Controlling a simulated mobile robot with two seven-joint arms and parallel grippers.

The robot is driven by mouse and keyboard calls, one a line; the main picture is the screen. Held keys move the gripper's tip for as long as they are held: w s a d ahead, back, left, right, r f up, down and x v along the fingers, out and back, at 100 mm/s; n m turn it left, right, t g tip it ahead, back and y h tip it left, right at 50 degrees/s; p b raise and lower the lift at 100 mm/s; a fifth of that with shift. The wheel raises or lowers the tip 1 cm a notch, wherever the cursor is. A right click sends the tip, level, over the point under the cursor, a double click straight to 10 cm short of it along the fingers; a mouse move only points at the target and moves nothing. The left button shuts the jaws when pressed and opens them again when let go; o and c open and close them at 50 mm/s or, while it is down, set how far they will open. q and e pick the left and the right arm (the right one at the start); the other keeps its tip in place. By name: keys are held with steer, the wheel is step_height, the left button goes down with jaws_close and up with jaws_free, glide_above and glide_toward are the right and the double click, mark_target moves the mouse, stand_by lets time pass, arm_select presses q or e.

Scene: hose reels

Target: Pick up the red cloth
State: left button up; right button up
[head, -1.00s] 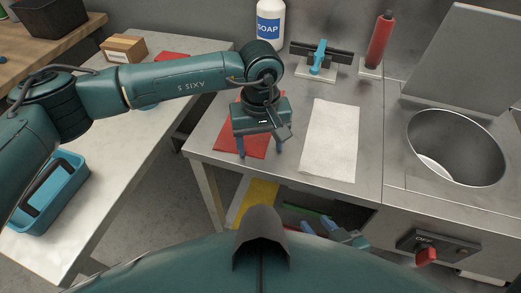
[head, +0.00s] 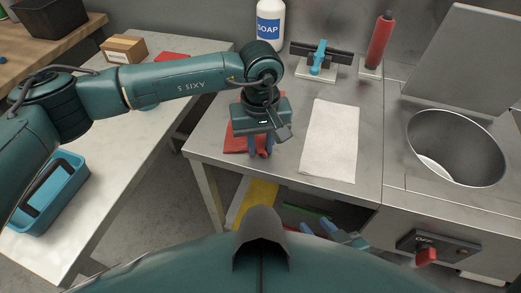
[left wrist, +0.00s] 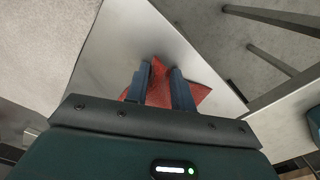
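The red cloth (head: 236,140) lies on the steel counter near its left front corner, bunched under my left gripper (head: 260,152). In the left wrist view, the red cloth (left wrist: 196,91) is pinched up into folds between the two blue fingers of my left gripper (left wrist: 162,88). The arm and gripper hide part of the cloth in the head view. My right gripper (head: 318,226) is low, in front of the counter, with its blue fingers apart and nothing seen between them.
A white cloth (head: 330,140) lies right of the red one. Behind stand a soap bottle (head: 270,25), a squeegee (head: 318,60) and a red cylinder (head: 380,40). A round basin (head: 455,147) is at right. A blue bin (head: 50,190) stands on the left table.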

arm_select(q)
steer(key=shift+s+f, duration=0.1)
steer(key=shift+f, duration=0.05)
steer(key=c, duration=0.4)
steer(key=shift+r, duration=0.35)
jaws_close()
step_height(320, 180, up, 12)
steer(key=p, duration=0.5)
steer(key=shift+f, duration=0.25)
step_height(320, 180, up, 18)
steer(key=p, duration=0.8)
